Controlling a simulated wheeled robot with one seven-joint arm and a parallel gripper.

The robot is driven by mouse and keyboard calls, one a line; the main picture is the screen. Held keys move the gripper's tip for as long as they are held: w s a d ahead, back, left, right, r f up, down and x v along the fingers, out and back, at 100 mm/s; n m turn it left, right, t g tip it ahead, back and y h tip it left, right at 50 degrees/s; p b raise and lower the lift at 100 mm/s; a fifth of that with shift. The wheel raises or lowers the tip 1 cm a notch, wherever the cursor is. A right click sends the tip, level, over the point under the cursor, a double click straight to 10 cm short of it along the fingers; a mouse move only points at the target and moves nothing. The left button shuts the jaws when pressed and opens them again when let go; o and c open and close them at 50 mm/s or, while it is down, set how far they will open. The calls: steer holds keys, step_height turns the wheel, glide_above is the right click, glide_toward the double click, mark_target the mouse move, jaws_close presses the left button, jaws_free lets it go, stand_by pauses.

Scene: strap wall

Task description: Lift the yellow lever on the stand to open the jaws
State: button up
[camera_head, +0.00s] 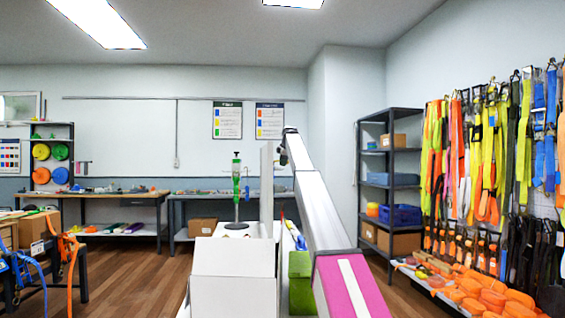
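A slim green stand (237,182) with a dark top and a round black base (237,226) stands upright at the middle left of the head view. It is small in the picture, and I cannot make out a yellow lever or the state of its jaws. My arm (318,210) reaches from the lower right up and away, its far end to the right of the stand and apart from it in the picture. My gripper cannot be made out; its fingers do not show.
A white box-like block (234,270) is in front of the stand, and a green block (300,265) is beside it. Workbenches (110,200) line the back. A dark shelf (390,180) and hanging straps (480,150) are at right. Wooden floor (130,270) is open at left.

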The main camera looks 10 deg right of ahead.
steer(key=shift+r, duration=0.15)
steer(key=v, duration=1)
steer(key=shift+s+r, duration=0.15)
steer(key=shift+r, duration=0.05)
